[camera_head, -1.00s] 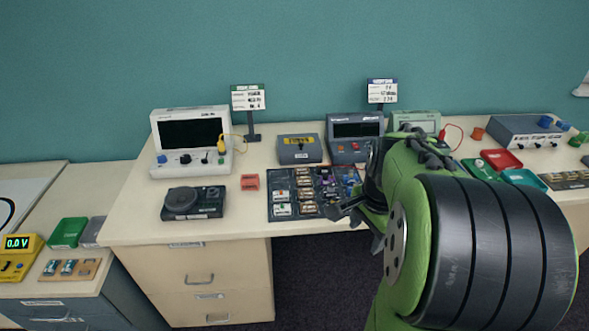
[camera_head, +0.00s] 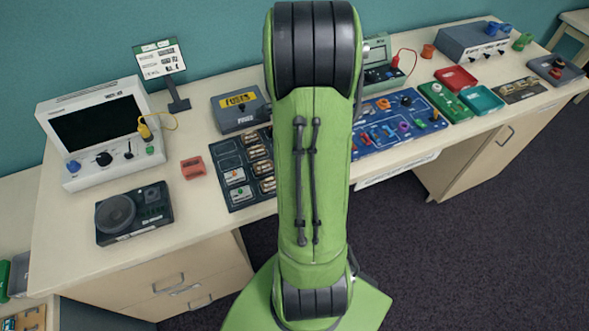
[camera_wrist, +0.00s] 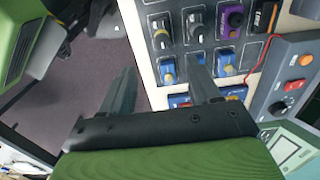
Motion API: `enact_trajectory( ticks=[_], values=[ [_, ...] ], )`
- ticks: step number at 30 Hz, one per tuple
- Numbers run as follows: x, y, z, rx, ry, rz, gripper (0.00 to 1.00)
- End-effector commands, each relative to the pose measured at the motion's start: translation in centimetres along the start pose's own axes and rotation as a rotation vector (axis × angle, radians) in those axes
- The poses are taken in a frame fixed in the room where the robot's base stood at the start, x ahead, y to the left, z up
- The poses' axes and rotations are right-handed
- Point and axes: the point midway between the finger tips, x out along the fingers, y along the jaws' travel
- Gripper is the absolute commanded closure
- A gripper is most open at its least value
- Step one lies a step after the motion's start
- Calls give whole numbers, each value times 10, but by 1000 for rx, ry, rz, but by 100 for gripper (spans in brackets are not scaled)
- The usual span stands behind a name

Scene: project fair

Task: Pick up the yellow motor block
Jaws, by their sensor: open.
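My gripper (camera_wrist: 161,72) is open and empty in the wrist view. Its right finger reaches over a dark board (camera_wrist: 182,32) of small parts; its left finger is over the floor beside the table edge. Blue blocks with pale yellow ends, one on the left (camera_wrist: 167,74) and one on the right (camera_wrist: 226,62), lie near the right fingertip. An orange-yellow part (camera_wrist: 262,20) sits at the board's top right. I cannot tell which part is the yellow motor block.
A white instrument (camera_head: 100,165) with a yellow plug (camera_head: 145,131), a black speaker-like device (camera_head: 134,212) and a fuses box (camera_head: 238,108) stand to the left. Red (camera_head: 456,78) and teal (camera_head: 481,99) trays stand to the right. A grey panel (camera_wrist: 292,75) borders the board. Open floor lies in front.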

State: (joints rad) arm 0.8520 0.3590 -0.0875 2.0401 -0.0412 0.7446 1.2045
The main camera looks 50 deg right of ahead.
Motion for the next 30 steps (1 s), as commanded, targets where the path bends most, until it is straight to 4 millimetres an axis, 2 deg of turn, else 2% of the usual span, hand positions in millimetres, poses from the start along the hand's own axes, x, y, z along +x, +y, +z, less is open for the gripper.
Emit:
enact_trajectory(
  ticks=[1,6,11,18,26,30],
  values=[
    [17,1,0,-1,-2,5,38],
    [54,0,1,-3,-2,4,38],
    [72,0,2,-3,-1,1,38],
    [114,0,5,-3,0,2,38],
    [117,-1,5,-3,1,-2,38],
    [117,-1,6,-4,0,-1,60]
  ],
)
